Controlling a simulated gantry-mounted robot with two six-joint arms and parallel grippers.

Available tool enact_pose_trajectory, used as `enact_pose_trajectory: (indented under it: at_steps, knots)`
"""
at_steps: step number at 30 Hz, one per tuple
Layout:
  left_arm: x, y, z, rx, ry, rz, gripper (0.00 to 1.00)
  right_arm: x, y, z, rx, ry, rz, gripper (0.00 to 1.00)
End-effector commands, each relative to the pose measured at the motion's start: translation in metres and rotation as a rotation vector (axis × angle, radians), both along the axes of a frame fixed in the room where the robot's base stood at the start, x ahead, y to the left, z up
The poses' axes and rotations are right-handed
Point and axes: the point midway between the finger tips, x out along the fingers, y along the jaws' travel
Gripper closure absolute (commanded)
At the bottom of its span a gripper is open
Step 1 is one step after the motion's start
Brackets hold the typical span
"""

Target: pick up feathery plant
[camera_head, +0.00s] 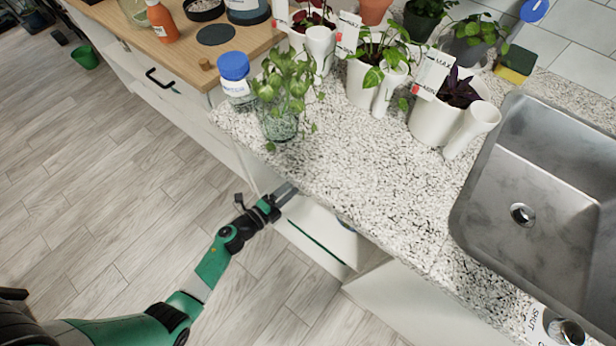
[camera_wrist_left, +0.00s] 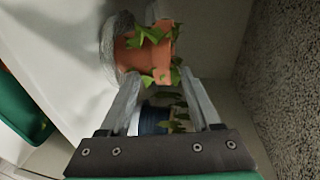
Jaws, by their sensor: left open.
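My left gripper (camera_head: 287,192) reaches under the front edge of the counter, beside a white open compartment (camera_head: 318,232). In the left wrist view its two fingers (camera_wrist_left: 163,82) are apart and open. A terracotta pot (camera_wrist_left: 150,58) with green pointed leaves (camera_wrist_left: 143,36) appears just past the fingertips and looks tilted. A dark blue pot-like thing (camera_wrist_left: 153,122) with small leaves shows between the fingers, partly hidden. I cannot tell whether either is the feathery plant. No plainly feathery foliage shows on the counter. My right gripper is not in view.
On the speckled counter (camera_head: 335,165) stand a leafy plant in a glass (camera_head: 278,125), a blue-capped bottle (camera_head: 234,75) and several white pots such as one with purple leaves (camera_head: 433,122). A steel sink (camera_head: 540,190) is at right. The counter front middle is clear.

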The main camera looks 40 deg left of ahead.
Motion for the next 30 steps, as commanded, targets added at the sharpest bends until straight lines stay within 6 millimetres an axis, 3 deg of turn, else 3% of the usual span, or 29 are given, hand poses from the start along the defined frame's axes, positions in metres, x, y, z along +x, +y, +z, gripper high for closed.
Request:
enact_pose_trajectory:
  at_steps: [3, 9, 20, 30]
  knots:
    - [0.0121, 0.0004, -0.0024, 0.002, 0.0, 0.0, 0.36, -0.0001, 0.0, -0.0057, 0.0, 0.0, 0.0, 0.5]
    - [0.0127, 0.0007, -0.001, 0.0, 0.0, 0.001, 0.36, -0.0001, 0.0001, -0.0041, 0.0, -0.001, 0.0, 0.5]
    - [0.0125, 0.0009, -0.0009, 0.0, 0.0, 0.001, 0.99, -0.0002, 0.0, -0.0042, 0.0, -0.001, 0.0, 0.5]
    - [0.012, 0.0008, -0.002, 0.0, 0.002, 0.002, 1.0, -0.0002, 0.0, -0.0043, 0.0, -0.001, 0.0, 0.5]
